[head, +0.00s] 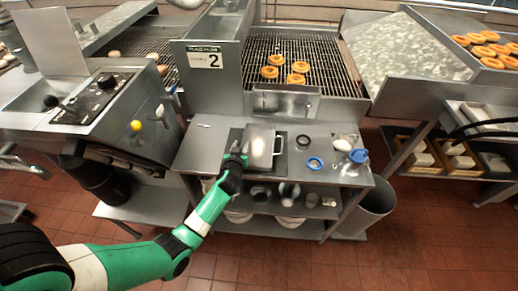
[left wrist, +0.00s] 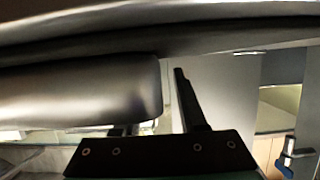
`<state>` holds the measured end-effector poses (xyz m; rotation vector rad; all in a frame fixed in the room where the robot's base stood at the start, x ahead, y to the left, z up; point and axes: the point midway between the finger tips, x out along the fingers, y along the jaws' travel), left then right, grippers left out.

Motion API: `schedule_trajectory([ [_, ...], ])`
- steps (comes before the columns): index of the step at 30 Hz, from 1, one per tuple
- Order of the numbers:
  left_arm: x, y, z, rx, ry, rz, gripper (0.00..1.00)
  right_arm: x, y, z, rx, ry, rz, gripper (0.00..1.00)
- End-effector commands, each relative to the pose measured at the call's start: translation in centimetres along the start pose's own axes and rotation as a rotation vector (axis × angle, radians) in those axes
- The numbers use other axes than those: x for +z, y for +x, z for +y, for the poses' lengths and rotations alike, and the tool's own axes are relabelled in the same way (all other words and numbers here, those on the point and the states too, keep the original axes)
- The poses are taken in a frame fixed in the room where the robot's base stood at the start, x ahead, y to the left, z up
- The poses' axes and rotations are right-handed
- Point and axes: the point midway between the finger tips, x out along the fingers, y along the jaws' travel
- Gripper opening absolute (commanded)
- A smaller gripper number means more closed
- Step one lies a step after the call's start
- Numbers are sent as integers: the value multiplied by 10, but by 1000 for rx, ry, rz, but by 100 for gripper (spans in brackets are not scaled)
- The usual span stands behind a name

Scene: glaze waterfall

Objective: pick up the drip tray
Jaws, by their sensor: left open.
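A shiny metal pan with a side handle, which looks like the drip tray (head: 260,143), sits on a dark mat (head: 250,173) on the steel work table. My left gripper (head: 236,158) is open at the pan's near left edge; the head view does not show clearly whether it touches. In the left wrist view, a rounded metal part (left wrist: 110,92) of what looks like the tray fills the upper left, very close. One dark finger of my left gripper (left wrist: 160,105) stands right of it; the other is mostly hidden behind the metal. My right gripper is not in view.
The steel table (head: 205,148) also holds a dark ring (head: 303,141), a blue ring (head: 315,163) and a blue-handled item (head: 358,156). Behind it is a wire conveyor (head: 325,58) with several doughnuts. A grey bin (head: 375,205) stands at the right.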

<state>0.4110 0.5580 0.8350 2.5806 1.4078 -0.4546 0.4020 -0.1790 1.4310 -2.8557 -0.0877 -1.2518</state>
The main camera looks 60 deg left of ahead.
Motion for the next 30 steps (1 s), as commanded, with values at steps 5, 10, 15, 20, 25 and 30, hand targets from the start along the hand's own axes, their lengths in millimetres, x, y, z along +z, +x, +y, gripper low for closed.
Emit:
schedule_trajectory([
  [5,0,3,0,0,1,-1,41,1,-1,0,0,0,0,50],
  [10,0,3,0,0,1,0,23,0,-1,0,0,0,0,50],
  [15,0,3,0,0,1,0,0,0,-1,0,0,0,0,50],
  [20,0,3,0,0,0,0,0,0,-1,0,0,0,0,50],
  [25,0,3,0,0,1,-1,0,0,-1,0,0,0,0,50],
  [30,0,3,0,0,1,-1,0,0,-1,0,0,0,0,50],
])
